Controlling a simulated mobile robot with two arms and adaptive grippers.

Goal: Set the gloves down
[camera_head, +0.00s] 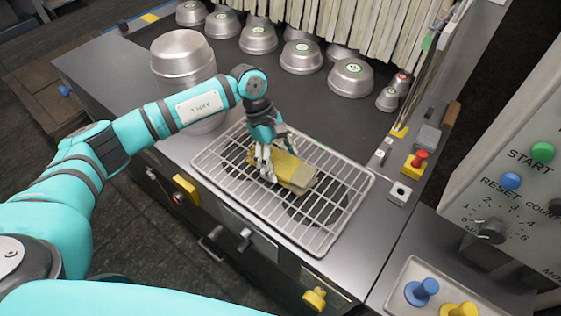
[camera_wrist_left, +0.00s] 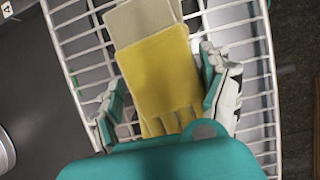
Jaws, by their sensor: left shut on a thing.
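The gloves (camera_head: 298,174) are yellow with a pale beige cuff end. They are at the wire rack (camera_head: 330,243), over its middle; I cannot tell whether they rest fully on it. My left gripper (camera_head: 268,174) is shut on the gloves, with its fingers pointing down at their left part. In the left wrist view the gloves (camera_wrist_left: 162,78) lie between the two fingers of the gripper (camera_wrist_left: 165,90), above the white wires of the rack (camera_wrist_left: 80,50). The finger ends of the gloves are partly hidden by the gripper. My right gripper is not in view.
The rack lies on a steel counter (camera_head: 350,280). A large metal pot (camera_head: 183,55) stands behind my left arm, and several lidded pans (camera_head: 350,78) stand at the back. A red button on a yellow box (camera_head: 415,163) and a control panel (camera_head: 515,190) are at the right.

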